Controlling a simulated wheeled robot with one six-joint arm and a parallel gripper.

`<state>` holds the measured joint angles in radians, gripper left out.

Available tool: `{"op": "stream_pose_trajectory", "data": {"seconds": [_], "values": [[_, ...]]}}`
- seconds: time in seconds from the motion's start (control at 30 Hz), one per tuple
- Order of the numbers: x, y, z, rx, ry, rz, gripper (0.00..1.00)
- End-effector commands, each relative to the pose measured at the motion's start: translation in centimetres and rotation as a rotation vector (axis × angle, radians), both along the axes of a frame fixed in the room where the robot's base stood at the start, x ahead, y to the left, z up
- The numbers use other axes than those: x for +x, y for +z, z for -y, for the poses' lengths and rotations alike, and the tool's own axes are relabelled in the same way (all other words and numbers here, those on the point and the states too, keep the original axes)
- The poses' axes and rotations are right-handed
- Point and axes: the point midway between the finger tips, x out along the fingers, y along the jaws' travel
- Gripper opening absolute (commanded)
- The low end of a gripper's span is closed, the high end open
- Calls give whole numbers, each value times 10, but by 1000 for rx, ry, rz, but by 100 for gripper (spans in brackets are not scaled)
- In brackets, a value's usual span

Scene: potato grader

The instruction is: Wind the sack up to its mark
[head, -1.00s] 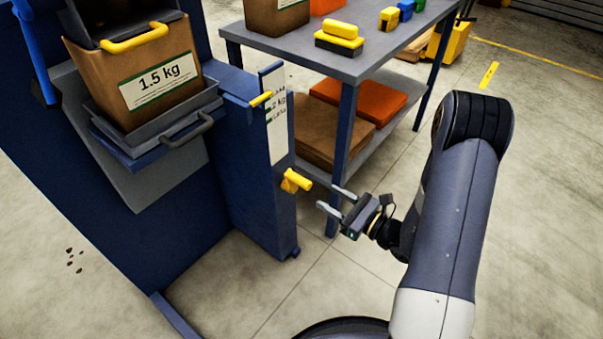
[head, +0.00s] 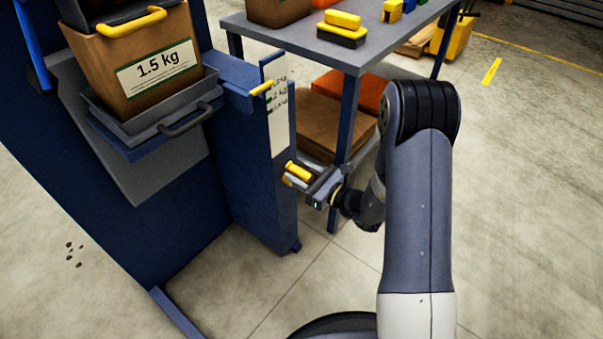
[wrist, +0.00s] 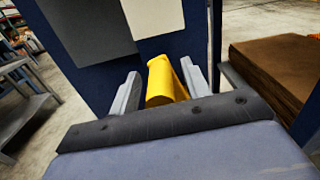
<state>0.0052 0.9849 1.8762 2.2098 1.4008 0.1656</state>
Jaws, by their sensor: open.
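The sack (head: 122,62), a brown bag with a "1.5 kg" label, sits on a grey tray (head: 155,120) on the blue machine. A yellow crank handle (head: 298,170) sticks out of the blue column below a white scale plate (head: 278,110). A yellow pointer (head: 261,89) stands near the plate's upper part; its small print is hard to read. My gripper (head: 297,176) is at the handle. In the wrist view the handle (wrist: 160,80) lies between the open fingers (wrist: 157,90), with a gap visible on the left side.
A grey-topped bench (head: 345,50) with yellow, black and blue items stands behind the column.

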Motion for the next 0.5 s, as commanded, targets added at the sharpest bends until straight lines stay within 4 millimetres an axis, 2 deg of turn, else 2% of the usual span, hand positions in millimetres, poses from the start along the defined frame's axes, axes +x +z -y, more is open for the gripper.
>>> {"op": "stream_pose_trajectory", "data": {"seconds": [0.13, 0.5], "values": [[0, 0, 0, 0, 0, 0, 43], [0, 0, 0, -1, 1, 1, 13]]}}
